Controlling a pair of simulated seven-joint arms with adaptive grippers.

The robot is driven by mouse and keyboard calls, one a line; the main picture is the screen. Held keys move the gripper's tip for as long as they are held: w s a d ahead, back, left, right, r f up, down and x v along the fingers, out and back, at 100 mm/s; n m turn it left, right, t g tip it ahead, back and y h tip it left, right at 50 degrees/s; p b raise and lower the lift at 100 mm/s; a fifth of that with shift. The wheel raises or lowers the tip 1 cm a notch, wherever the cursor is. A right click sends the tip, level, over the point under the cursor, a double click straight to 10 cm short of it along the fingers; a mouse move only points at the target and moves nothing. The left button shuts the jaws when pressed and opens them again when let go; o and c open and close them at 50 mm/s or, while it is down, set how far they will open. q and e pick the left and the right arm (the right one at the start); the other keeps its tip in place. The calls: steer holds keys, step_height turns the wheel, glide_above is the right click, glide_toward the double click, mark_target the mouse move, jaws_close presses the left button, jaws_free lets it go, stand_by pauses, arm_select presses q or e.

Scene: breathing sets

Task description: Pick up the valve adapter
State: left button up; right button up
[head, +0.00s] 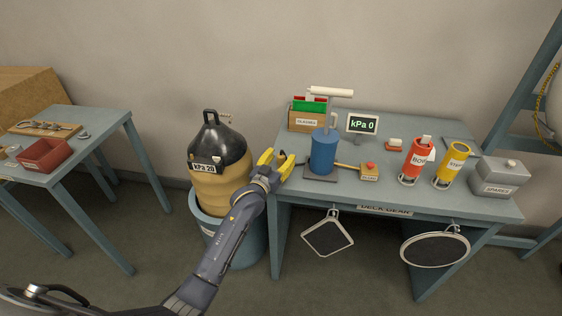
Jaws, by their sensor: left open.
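I cannot tell for certain which object is the valve adapter. Small metal parts (48,127) lie on a wooden board on the left table, and a small round grey piece (84,136) lies beside the board. My left gripper (278,157) has yellow fingers and is open, with nothing seen between them. It is between the black-topped tan cylinder marked "kPa 20" (220,187) and the blue pump (323,152), at the left edge of the right table. It is far from the left table. My right gripper is not in view.
The cylinder stands in a blue-grey tub (252,244). The right table (400,195) holds a wooden box (306,122), a kPa display (362,123), red (416,160) and yellow (453,165) canisters and a grey SPARES box (499,178). A red tray (44,154) sits on the left table.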

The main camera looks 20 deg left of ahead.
arm_select(q)
steer(key=shift+c, duration=0.4)
jaws_close()
steer(key=shift+r, duration=0.1)
